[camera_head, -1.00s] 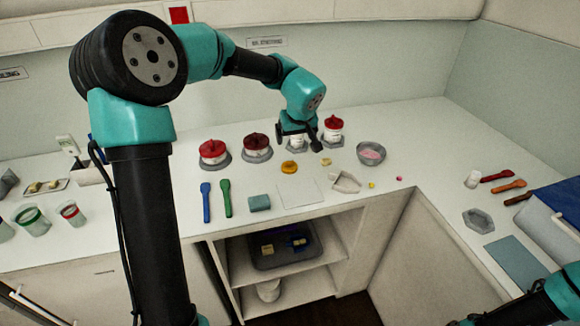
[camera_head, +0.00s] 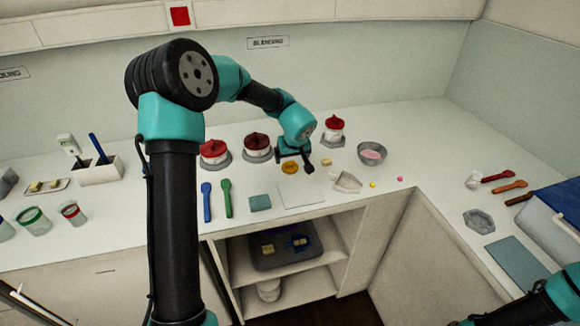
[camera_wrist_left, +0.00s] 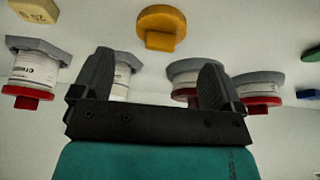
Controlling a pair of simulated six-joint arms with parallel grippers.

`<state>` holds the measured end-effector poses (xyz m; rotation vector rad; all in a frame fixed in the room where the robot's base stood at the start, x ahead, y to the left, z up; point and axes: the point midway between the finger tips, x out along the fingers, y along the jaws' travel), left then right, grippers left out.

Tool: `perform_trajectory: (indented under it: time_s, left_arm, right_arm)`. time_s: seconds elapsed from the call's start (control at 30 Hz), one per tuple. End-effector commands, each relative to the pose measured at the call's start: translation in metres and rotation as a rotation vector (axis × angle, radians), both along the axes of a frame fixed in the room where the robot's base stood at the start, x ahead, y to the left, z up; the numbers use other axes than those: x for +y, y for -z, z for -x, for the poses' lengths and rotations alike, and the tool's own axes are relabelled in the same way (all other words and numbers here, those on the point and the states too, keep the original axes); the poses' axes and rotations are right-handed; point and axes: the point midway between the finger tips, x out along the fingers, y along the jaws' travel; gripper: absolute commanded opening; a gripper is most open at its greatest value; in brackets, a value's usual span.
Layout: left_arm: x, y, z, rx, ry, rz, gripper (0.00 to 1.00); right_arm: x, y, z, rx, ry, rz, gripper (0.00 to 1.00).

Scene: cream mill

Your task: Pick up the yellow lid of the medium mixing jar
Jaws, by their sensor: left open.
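The yellow lid (camera_head: 290,168) lies flat on the white counter, in front of the row of red-topped jars. In the left wrist view the lid (camera_wrist_left: 161,22) is at the top, round with a small knob, beyond the fingertips. My left gripper (camera_head: 294,164) is open and empty, low over the counter right beside the lid in the head view. In the left wrist view its two fingers (camera_wrist_left: 154,78) are spread apart, and the lid is not between them. My right arm shows at the lower right, but its gripper is out of view.
Red-topped jars (camera_head: 213,152) (camera_head: 257,147) (camera_head: 333,130) stand just behind; my left wrist hides part of the row. A grey bowl (camera_head: 372,154) is to the right.

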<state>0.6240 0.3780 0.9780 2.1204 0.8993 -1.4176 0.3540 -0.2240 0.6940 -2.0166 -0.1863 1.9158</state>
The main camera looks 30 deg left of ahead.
Motion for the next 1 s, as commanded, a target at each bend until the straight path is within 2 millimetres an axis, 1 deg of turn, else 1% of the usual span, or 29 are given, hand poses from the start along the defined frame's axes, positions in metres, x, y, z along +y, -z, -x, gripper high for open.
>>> perform_trajectory:
  time_s: [0.3, 0.37, 0.6, 0.7, 0.8, 1.0]
  left_arm:
    - [0.001, 0.002, -0.001, 0.0, 0.0, 0.0, 0.92]
    - [0.002, 0.006, -0.002, 0.001, 0.0, 0.001, 0.92]
    - [0.011, 0.035, -0.01, 0.002, 0.001, 0.001, 0.92]
    - [0.014, 0.044, -0.013, 0.0, 0.0, 0.0, 0.92]
    - [0.015, 0.047, -0.014, -0.001, 0.0, -0.001, 0.92]
    - [0.015, 0.047, -0.014, -0.001, 0.0, -0.001, 0.92]
  right_arm:
    - [0.0, 0.0, 0.0, 0.0, 0.0, 0.0, 0.36]
    - [0.0, 0.0, 0.0, 0.0, 0.0, 0.0, 0.36]
    - [0.0, 0.0, 0.0, 0.0, 0.0, 0.0, 0.36]
    - [0.0, 0.0, 0.0, 0.0, 0.0, 0.0, 0.36]
    - [0.0, 0.0, 0.0, 0.0, 0.0, 0.0, 0.36]
    - [0.0, 0.0, 0.0, 0.0, 0.0, 0.0, 0.36]
